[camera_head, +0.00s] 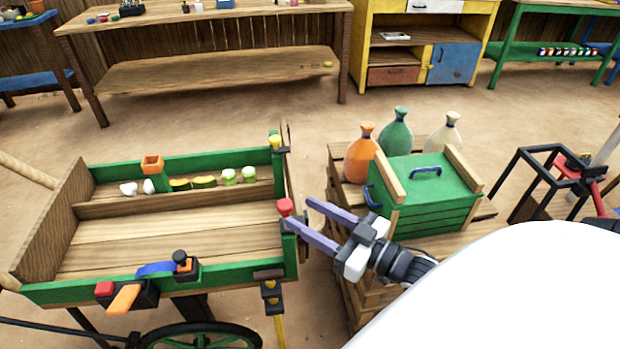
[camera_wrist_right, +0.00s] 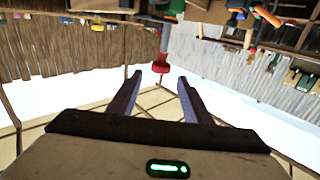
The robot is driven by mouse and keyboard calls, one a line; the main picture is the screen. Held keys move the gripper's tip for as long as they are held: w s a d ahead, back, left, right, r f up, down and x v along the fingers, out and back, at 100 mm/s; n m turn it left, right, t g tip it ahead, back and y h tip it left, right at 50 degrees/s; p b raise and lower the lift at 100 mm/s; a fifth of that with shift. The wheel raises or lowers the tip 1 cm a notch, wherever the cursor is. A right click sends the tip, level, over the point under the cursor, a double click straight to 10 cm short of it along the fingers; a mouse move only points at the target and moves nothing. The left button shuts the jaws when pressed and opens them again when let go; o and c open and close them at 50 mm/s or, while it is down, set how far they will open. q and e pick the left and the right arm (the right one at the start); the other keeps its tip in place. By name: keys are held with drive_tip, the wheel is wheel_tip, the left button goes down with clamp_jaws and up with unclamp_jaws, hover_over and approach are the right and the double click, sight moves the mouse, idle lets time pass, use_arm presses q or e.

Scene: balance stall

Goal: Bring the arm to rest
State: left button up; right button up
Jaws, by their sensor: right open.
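My right gripper (camera_head: 318,225) is open and empty, its two purple fingers spread and pointing left towards the cart. In the head view it sits by the right end of the green and wooden cart (camera_head: 150,282), near a red knob (camera_head: 285,207) on the cart's corner. The right wrist view shows the spread fingers (camera_wrist_right: 157,98) with nothing between them, and a red knob (camera_wrist_right: 161,67) beyond the tips. I cannot tell from the views how close the fingertips are to the cart. My left gripper is not in view.
A green crate (camera_head: 425,195) with wooden ends stands just right of my gripper on a wooden pallet stand. Orange, green and cream bottles (camera_head: 396,130) stand behind it. A black frame (camera_head: 550,180) stands further right. Bare floor lies between these and the back tables.

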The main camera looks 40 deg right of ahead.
idle(0.3)
drive_tip(key=s+a+f+g, duration=0.3)
drive_tip(key=s+a+f, duration=0.1)
drive_tip(key=f, duration=0.3)
drive_tip(key=s+a+f+g+h, duration=0.1)
drive_tip(key=s+a+f+g, duration=0.2)
drive_tip(key=s+a+f, duration=0.2)
drive_tip(key=s+a+f+g+h, duration=0.1)
drive_tip(key=s+a+f, duration=0.3)
drive_tip(key=f, duration=0.6)
drive_tip(key=shift+s+a+m+g, duration=0.3)
drive_tip(key=shift+a+m+g, duration=0.1)
drive_tip(key=shift+a+g, duration=0.55)
drive_tip(key=shift+c, duration=0.3)
